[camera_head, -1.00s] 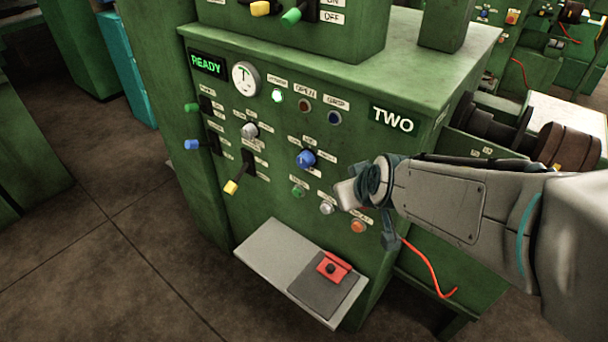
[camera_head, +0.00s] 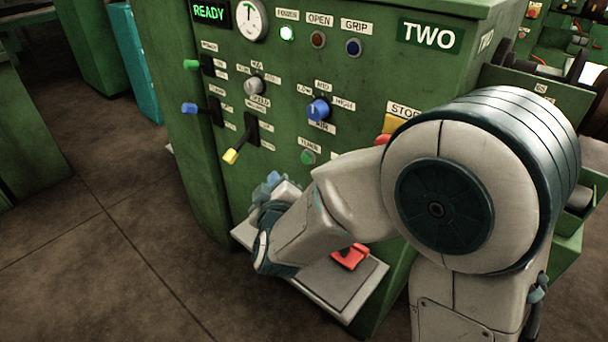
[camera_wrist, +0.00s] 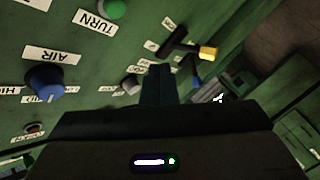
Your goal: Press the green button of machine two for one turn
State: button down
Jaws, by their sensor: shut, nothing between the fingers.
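The machine two panel (camera_head: 285,75) is green, with a white TWO sign (camera_head: 431,36) at its upper right. The green button (camera_head: 308,156) sits low on the panel under a small label. In the wrist view the green button (camera_wrist: 114,8) is at the top edge, beside an upside-down TURN label. My gripper (camera_head: 270,186) is in front of the lower panel, left of and below the green button, and looks apart from it. In the wrist view my gripper (camera_wrist: 159,70) shows its fingers together and empty. My forearm hides the panel's lower right.
A READY display (camera_head: 209,12) and a lit lamp (camera_head: 288,33) are at the top. A blue knob (camera_head: 318,109), grey knob (camera_head: 254,86) and yellow-tipped lever (camera_head: 231,155) surround the area. A shelf with a red switch box (camera_head: 350,257) juts out below.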

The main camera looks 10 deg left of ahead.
aim_at(306, 158)
jog(key=shift+s+a+f+t+b, duration=0.15)
jog(key=shift+a+f+t+b, duration=0.05)
jog(key=shift+f, duration=0.2)
jog(key=shift+s+a+f+t+b, duration=0.15)
jog(key=shift+a+f+t, duration=0.05)
jog(key=shift+f, duration=0.2)
jog(key=w+d, duration=0.4)
jog(key=w, duration=0.3)
jog(key=shift+w+d, duration=0.2)
jog(key=shift+w, duration=0.15)
dwell(1.7)
jog(key=shift+w+d+b, duration=0.2)
jog(key=shift+w+b, duration=0.1)
jog(key=shift+b, duration=0.05)
